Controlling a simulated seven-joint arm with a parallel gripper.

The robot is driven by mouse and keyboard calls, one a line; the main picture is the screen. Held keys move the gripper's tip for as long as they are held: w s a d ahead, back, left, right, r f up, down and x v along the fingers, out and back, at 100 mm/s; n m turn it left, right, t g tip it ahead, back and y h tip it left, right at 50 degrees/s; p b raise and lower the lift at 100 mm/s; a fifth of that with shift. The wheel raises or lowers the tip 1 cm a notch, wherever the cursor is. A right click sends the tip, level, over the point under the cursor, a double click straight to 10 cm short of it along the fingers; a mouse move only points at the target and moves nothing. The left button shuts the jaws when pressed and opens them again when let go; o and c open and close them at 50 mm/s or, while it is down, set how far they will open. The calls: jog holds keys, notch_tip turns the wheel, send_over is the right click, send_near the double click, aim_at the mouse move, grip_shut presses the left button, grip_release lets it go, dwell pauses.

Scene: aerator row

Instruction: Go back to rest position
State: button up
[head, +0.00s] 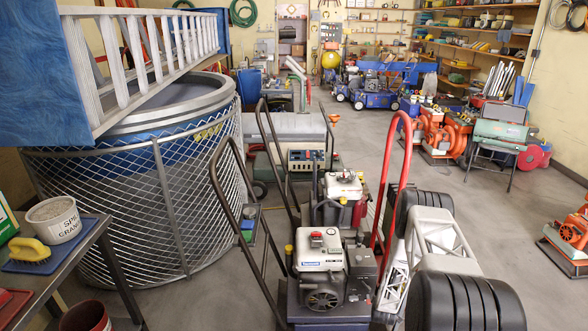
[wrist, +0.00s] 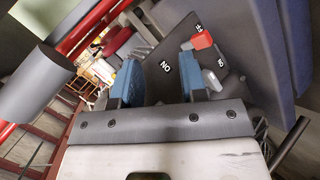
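My gripper (wrist: 158,72) shows in the wrist view as two blue fingers on a grey palm bar. The fingers stand apart, with nothing visibly held between them. Behind them is a dark panel (wrist: 163,48) with white "NO" lettering, close to a red block (wrist: 202,40); I cannot tell how far off these are. In the head view I cannot pick out my gripper. A row of walk-behind machines stands there, the nearest with a white-topped engine (head: 320,250) and dark handlebars. Another engine (head: 343,187) sits just behind it.
A round mesh cage (head: 120,215) with a ladder (head: 150,45) over it fills the left. A bench (head: 62,262) holds a white bucket (head: 55,222). Open floor (head: 455,190) lies beyond.

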jog(key=w+a+r+m+g+y, duration=0.1)
jog(key=a+r, duration=0.1)
jog(key=r, duration=1.2)
jog(key=w+a+r+m+g, duration=0.1)
jog(key=a+r+m, duration=0.1)
jog(key=r, duration=1.2)
jog(key=s+a+r+m+g, duration=0.15)
jog(key=s+r, duration=0.25)
jog(key=r, duration=0.4)
jog(key=s+a+r, duration=0.3)
jog(key=r, duration=0.6)
jog(key=s+a+r+m, duration=0.1)
jog(key=s+a+r, duration=0.25)
jog(key=r, duration=0.45)
jog(key=s+a+r+m+g+y, duration=0.1)
jog(key=s+a+r, duration=0.2)
jog(key=s+r, duration=0.7)
jog(key=s+a+r+m+g, duration=0.1)
jog(key=s+a+r+m, duration=0.15)
jog(key=s+r, duration=0.8)
jog(key=s+a+r+m+g, duration=0.1)
jog(key=s+a+r, duration=0.1)
jog(key=s, duration=1.2)
jog(key=s+a+r+m+g, duration=0.1)
jog(key=s+a+r, duration=0.1)
jog(key=s, duration=1.3)
jog(key=shift+s+a+y, duration=0.15)
jog(key=shift+s+y, duration=0.15)
jog(key=shift+y, duration=0.1)
